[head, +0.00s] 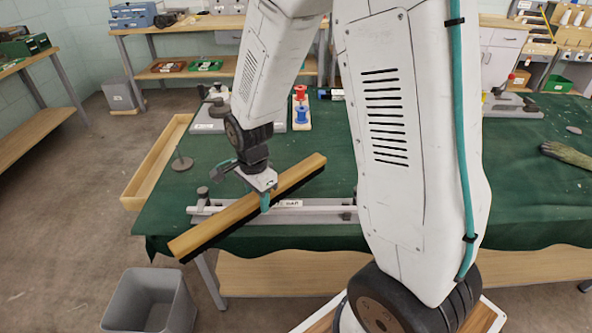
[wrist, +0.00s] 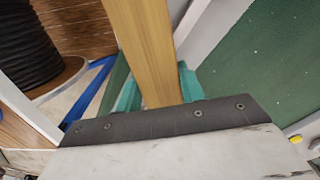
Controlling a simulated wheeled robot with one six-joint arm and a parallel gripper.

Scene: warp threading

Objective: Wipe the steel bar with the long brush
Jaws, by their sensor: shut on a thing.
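The long brush (head: 215,223) has a wooden back and a dark bristle strip along its underside. It lies slantwise across the left part of the steel bar (head: 320,209), and its near left end juts past the table's front edge. I cannot tell whether the bristles touch the bar. My gripper (head: 265,201) is shut on the brush near its middle. In the wrist view the brush's wooden back (wrist: 142,45) runs up between the teal fingertips (wrist: 158,92). The bar's left end shows beside the brush; my arm hides what lies beyond its right end.
The green-covered table (head: 330,170) holds a wooden tray (head: 150,172) along its left edge and red and blue spools (head: 301,108) behind. A grey bin (head: 150,303) stands on the floor at front left. A brown brush-like object (head: 567,154) lies at right.

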